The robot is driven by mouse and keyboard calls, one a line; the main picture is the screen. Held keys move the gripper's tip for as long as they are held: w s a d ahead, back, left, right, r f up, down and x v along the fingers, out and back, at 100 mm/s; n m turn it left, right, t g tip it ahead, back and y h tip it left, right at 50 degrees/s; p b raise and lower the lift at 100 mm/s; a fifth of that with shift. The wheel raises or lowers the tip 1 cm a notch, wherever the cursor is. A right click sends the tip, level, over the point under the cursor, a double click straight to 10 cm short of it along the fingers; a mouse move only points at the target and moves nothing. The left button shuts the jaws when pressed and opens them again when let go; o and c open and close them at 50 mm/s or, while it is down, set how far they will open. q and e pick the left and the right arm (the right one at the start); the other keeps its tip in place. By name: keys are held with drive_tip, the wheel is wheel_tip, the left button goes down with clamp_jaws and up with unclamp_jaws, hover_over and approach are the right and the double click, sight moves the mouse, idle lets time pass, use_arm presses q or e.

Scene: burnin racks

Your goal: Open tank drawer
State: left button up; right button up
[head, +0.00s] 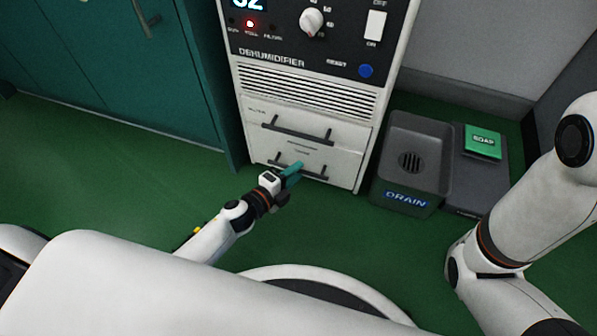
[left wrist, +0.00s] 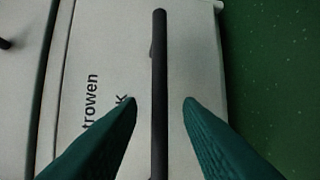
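The white dehumidifier (head: 304,90) stands at the top middle of the head view. Its lower drawer (head: 338,166), the tank drawer by its place, looks shut, flush with the front. The drawer's dark bar handle (head: 314,175) runs across it, and the handle also shows upright in the left wrist view (left wrist: 160,70). My left gripper (head: 293,168) is at this handle, partly covering it. In the left wrist view its two teal fingers (left wrist: 160,101) are open, one on each side of the bar, with gaps to both. My right gripper is out of view.
The upper drawer with its own handle (head: 297,131) is just above. A grey drain tray (head: 428,135) and a green soap box (head: 483,141) sit right of the dehumidifier. A teal cabinet (head: 120,75) stands left. Green floor in front is clear.

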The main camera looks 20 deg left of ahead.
use_arm(q)
drive_tip(key=shift+x, duration=0.95)
drive_tip(key=shift+c, duration=0.2)
clamp_jaws()
